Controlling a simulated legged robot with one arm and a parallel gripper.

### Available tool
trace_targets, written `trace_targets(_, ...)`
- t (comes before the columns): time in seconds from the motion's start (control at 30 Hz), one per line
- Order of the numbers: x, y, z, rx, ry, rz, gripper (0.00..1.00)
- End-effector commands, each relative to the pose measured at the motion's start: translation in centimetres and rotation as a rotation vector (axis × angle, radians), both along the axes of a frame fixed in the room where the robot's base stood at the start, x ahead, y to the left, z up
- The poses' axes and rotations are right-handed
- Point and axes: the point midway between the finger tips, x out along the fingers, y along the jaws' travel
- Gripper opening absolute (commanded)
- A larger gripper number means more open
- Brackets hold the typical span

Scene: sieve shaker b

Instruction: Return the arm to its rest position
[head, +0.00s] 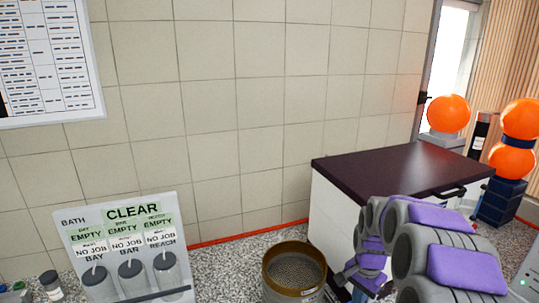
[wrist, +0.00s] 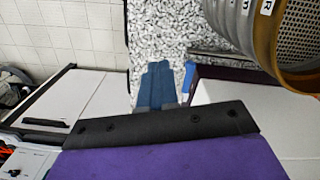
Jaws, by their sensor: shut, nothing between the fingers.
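My gripper (wrist: 156,68) shows in the wrist view as two blue fingers pressed together, empty, beyond a dark bar and a purple panel. Speckled floor lies behind the fingertips. In the head view my grey and purple arm (head: 440,215) is folded at the lower right, in front of the white cabinet. A smaller purple and grey part of it reaches down and left, near the sieve. I cannot make out the fingertips clearly there.
A brass-rimmed sieve (head: 294,288) stands left of my arm; a labelled sieve stack (wrist: 262,70) fills the wrist view's upper right. The dark-topped cabinet (head: 390,165) is behind my arm. Orange globes (head: 448,113) are at right.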

Motion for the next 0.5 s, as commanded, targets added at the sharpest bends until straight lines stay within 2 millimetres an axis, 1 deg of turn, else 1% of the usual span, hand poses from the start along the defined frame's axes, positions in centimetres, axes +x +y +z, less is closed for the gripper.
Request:
trace_targets(0.03, -1.4, 1.0, 0.6, 0.003, 0.003, 0.047, 0.00)
trace_targets(0.1, -3.3, 2.3, 1.5, 0.007, 0.008, 0.116, 0.00)
trace_targets(0.27, -8.1, 4.8, 3.1, 0.015, 0.024, 0.268, 0.00)
trace_targets(0.3, -9.4, 5.3, 3.4, 0.017, 0.027, 0.307, 0.00)
trace_targets(0.47, -14.7, 7.2, 4.1, 0.023, 0.045, 0.453, 0.00)
trace_targets(0.5, -16.0, 7.6, 4.2, 0.025, 0.047, 0.488, 0.00)
